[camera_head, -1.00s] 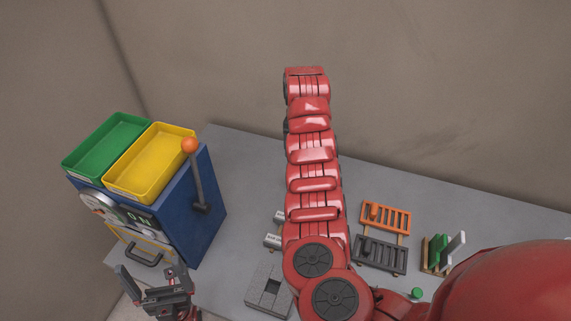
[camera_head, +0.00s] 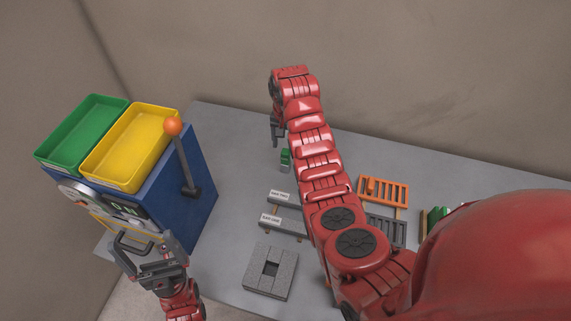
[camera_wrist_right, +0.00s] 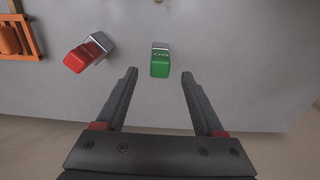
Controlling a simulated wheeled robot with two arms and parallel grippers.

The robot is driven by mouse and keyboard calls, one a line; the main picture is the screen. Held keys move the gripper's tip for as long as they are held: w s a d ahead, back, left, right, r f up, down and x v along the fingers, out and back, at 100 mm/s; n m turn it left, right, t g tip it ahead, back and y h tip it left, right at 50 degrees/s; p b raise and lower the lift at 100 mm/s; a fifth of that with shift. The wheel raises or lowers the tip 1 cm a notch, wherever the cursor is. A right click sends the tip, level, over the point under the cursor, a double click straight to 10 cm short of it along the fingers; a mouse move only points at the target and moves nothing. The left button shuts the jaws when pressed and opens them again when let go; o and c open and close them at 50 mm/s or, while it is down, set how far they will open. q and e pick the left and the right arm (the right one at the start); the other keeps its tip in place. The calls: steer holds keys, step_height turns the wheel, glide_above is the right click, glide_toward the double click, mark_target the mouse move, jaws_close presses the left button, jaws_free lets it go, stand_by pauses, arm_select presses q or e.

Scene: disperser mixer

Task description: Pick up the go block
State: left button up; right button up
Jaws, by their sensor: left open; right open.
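The go block is green with a grey end and lettering, and it stands on the grey table near the back in the head view (camera_head: 286,156). In the right wrist view the go block (camera_wrist_right: 160,64) lies ahead, centred between the fingertips. My right gripper (camera_wrist_right: 160,76) is open and empty; in the head view it (camera_head: 276,132) hangs just behind and left of the block. My left gripper (camera_head: 148,258) is open, in front of the blue machine.
A red block (camera_wrist_right: 82,55) with a grey end lies left of the go block in the wrist view, by an orange rack (camera_wrist_right: 18,38). Two labelled grey bars (camera_head: 284,226) and a grey square block with a hole (camera_head: 270,285) are on the table. The blue machine (camera_head: 200,200) carries green and yellow trays.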

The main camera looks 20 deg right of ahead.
mark_target(286, 152)
steer(key=shift+f, duration=0.7)
steer(key=shift+f+p, duration=0.1)
steer(key=shift+p, duration=0.2)
step_height(286, 152, down, 3)
steer(key=shift+s+f+p, duration=0.1)
steer(key=shift+s+p, duration=0.05)
steer(key=shift+p, duration=1.05)
steer(key=shift+f, duration=0.9)
steer(key=shift+c, duration=0.2)
jaws_close()
